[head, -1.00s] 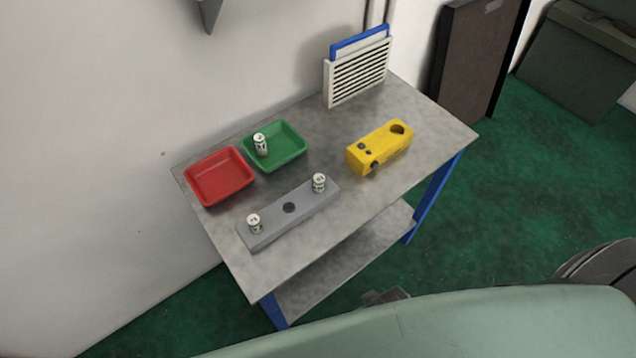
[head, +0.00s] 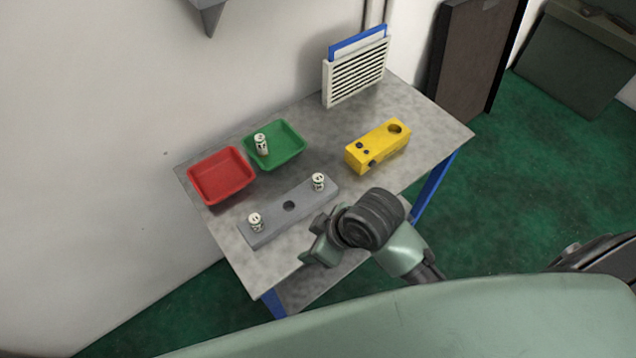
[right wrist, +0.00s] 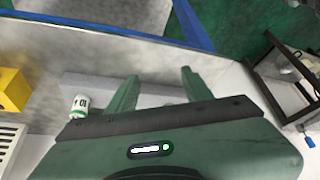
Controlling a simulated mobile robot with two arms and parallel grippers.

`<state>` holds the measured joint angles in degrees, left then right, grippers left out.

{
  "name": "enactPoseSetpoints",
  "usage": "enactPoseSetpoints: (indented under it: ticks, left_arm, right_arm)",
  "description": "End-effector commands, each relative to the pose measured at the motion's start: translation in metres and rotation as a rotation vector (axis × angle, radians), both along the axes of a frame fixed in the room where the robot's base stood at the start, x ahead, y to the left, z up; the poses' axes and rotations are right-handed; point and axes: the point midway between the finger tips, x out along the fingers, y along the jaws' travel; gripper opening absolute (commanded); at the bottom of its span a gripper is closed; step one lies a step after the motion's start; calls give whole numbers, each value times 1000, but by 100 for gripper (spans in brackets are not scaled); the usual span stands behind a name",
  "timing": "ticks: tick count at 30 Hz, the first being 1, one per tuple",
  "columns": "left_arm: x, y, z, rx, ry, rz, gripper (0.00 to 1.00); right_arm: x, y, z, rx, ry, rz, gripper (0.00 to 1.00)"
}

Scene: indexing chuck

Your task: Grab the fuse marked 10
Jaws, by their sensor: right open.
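Three small white fuses show in the head view. One fuse (head: 318,182) stands at the right end of the grey block (head: 268,222), another (head: 255,222) at its left end, and a third (head: 261,144) in the green tray (head: 290,157). Their marks are too small to read there. In the right wrist view, a fuse (right wrist: 80,104) left of the fingers bears digits that look like an inverted 10; it appears to be the right-end one. My right gripper (head: 312,248) is open and empty, in front of the block and apart from the fuses. My left gripper is out of view.
A red tray (head: 222,176) lies left of the green one. A yellow block with holes (head: 378,148) sits at the right of the grey table (head: 425,135). A white slatted rack (head: 356,80) stands at the back. The block's middle hole is empty.

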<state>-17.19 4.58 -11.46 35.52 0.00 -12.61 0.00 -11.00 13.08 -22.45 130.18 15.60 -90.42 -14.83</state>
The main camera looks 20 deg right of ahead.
Motion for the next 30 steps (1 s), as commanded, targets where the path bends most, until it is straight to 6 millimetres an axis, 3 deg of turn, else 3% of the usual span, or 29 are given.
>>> enactPoseSetpoints:
  ticks: [6, 11, 14, 21, 25, 30]
  left_arm:
    - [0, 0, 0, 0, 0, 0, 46]
    - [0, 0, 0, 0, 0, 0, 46]
    - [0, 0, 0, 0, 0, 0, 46]
    - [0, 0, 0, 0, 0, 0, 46]
    - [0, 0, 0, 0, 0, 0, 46]
    - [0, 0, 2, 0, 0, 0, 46]
  right_arm:
    - [32, 44, 11, -43, -66, 379, 50]
    - [60, 57, 12, -149, -90, 735, 50]
    - [81, 45, 14, -237, -77, 927, 50]
    - [139, -20, 34, -415, 9, 1201, 50]
    - [159, -47, 48, -456, 47, 1252, 50]
    - [166, -60, 50, -469, 65, 1274, 50]
